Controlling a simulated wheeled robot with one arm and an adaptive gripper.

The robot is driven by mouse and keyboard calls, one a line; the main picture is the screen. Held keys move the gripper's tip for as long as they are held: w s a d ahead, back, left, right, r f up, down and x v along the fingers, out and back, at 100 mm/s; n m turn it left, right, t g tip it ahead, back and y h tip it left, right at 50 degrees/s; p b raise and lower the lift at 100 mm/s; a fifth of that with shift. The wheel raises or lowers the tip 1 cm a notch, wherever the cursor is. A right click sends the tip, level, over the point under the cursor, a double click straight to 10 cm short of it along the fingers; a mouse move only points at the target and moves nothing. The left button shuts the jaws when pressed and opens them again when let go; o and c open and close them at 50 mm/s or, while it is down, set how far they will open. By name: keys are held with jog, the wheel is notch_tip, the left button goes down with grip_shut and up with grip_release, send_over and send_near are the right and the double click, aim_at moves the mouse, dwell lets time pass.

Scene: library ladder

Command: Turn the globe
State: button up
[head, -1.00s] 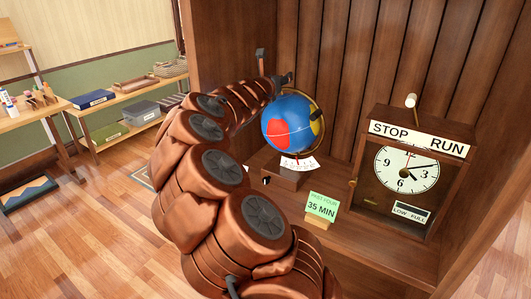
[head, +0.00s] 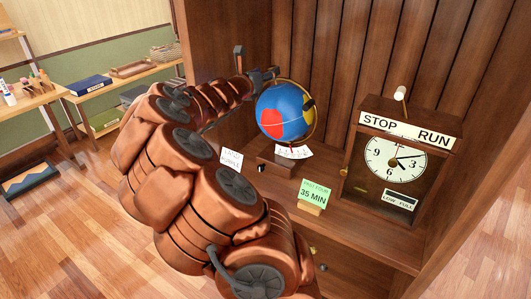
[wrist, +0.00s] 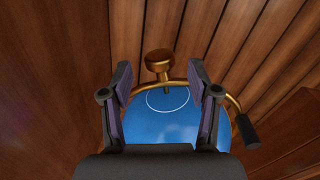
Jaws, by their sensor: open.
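The globe (head: 285,112) is a blue ball with red and yellow patches on a wooden base (head: 278,165) with a white label. In the wrist view the globe (wrist: 165,125) shows as a blue dome with a white circle. A brass knob (wrist: 158,60) and brass arc sit at its top, and a brass arm with a dark grip (wrist: 246,131) sticks out to the right. My gripper (wrist: 161,77) is open, its fingers on either side of the globe's top. It holds nothing, and I cannot tell if the fingers touch the globe.
A wooden clock box (head: 400,155) marked STOP and RUN stands to the right. A green 35 MIN card (head: 314,195) stands in front of the globe, and a white card (head: 232,159) to its left. Shelves (head: 125,92) stand far left.

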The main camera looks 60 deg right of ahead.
jog(key=s+a+m+g+y+b, duration=0.1)
jog(key=s+a+m+g+y, duration=0.15)
jog(key=s+a+m, duration=0.7)
jog(key=s+a+f+m+y+b, duration=0.1)
jog(key=s+a+f+m+y, duration=0.4)
jog(key=a+f, duration=0.5)
jog(key=s+a+m+g, duration=0.1)
jog(key=a+m, duration=0.1)
jog(key=shift+s+a+m, duration=0.15)
jog(key=shift+a+m, duration=0.05)
jog(key=shift+m, duration=0.15)
